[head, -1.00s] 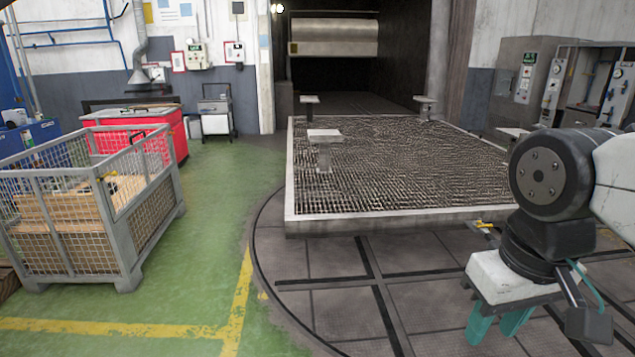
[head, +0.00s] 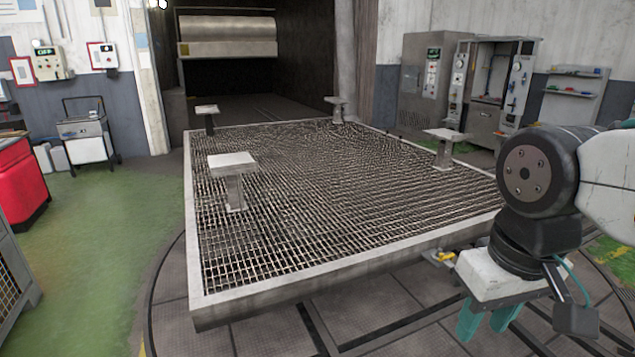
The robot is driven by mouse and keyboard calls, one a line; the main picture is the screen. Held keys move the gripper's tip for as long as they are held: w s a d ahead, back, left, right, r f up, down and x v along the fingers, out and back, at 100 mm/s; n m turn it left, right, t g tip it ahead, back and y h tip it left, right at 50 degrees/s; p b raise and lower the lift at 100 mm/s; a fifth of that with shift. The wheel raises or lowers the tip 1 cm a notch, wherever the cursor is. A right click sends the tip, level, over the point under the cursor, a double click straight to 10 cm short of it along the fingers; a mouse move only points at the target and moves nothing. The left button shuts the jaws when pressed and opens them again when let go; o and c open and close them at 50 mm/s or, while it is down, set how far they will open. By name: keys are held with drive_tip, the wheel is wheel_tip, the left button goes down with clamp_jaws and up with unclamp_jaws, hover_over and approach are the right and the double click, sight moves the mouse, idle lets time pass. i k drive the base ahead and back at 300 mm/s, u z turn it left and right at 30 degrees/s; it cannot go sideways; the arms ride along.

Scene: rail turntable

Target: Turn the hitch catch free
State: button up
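A small yellow part (head: 443,257), which looks like the hitch catch, sits on a bracket at the front right edge of the grated platform (head: 350,268). It is small in the head view, and its exact position is hard to tell. My gripper (head: 486,328) has teal fingers pointing down, with a gap between them and nothing seen in it. It hangs in front of the platform's edge, below and to the right of the yellow part in the picture. The gripper's white body stands close beside the yellow part in the picture and may hide some of the bracket.
Several flat-topped posts, one of them front left (head: 234,175), stand on the grating. The round steel turntable floor (head: 290,335) lies beneath the platform. A red cabinet (head: 20,185) and part of a mesh crate (head: 12,275) are at left. Green floor between them and the platform is clear.

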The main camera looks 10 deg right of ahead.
sight(450, 256)
drive_tip(key=z, duration=0.5)
drive_tip(key=i, duration=1.65)
drive_tip(key=u, duration=0.35)
drive_tip(key=i, duration=0.65)
drive_tip(key=z, duration=0.8)
drive_tip(key=i, duration=0.45)
drive_tip(key=z, duration=0.45)
